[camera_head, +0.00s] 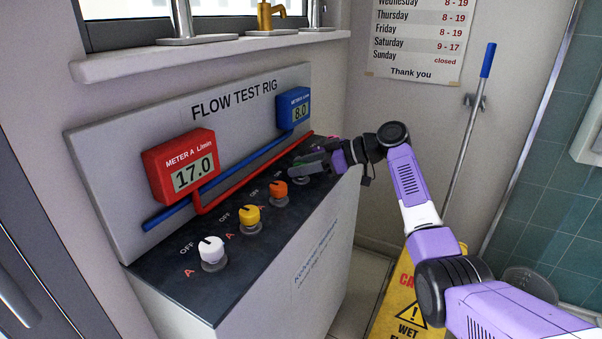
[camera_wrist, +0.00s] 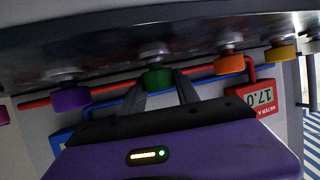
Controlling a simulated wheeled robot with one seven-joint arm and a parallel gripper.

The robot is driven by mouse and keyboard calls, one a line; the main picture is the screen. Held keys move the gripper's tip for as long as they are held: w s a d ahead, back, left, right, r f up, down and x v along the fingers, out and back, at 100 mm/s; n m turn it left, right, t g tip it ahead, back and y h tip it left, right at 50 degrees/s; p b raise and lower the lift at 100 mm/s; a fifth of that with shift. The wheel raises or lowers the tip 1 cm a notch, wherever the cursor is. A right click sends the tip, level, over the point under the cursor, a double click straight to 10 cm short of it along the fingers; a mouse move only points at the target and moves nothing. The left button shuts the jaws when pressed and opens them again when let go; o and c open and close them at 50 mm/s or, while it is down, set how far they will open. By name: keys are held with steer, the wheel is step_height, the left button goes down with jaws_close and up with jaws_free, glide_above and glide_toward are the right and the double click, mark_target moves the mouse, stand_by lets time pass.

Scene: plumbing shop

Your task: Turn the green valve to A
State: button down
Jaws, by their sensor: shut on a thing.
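The green valve (camera_wrist: 158,78) is a round knob on the rig's dark top. In the wrist view it sits between the two fingertips of my gripper (camera_wrist: 160,88), which is shut on it. In the head view my gripper (camera_head: 316,162) reaches over the far part of the panel and mostly hides the green knob. Its pointer and its A mark cannot be read in either view. Meter A (camera_head: 180,166) is a red box reading 17.0, and the blue meter (camera_head: 293,108) reads 8.0.
Orange (camera_head: 279,193), yellow (camera_head: 249,220) and white (camera_head: 211,253) knobs line the panel nearer me, marked OFF and A. A purple knob (camera_wrist: 72,98) is beside the green one in the wrist view. A yellow wet-floor sign (camera_head: 400,305) stands on the floor under my arm.

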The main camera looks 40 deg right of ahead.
steer(key=shift+f, duration=0.1)
stand_by(0.3)
steer(key=c, duration=0.9)
jaws_free()
steer(key=shift+v, duration=3.85)
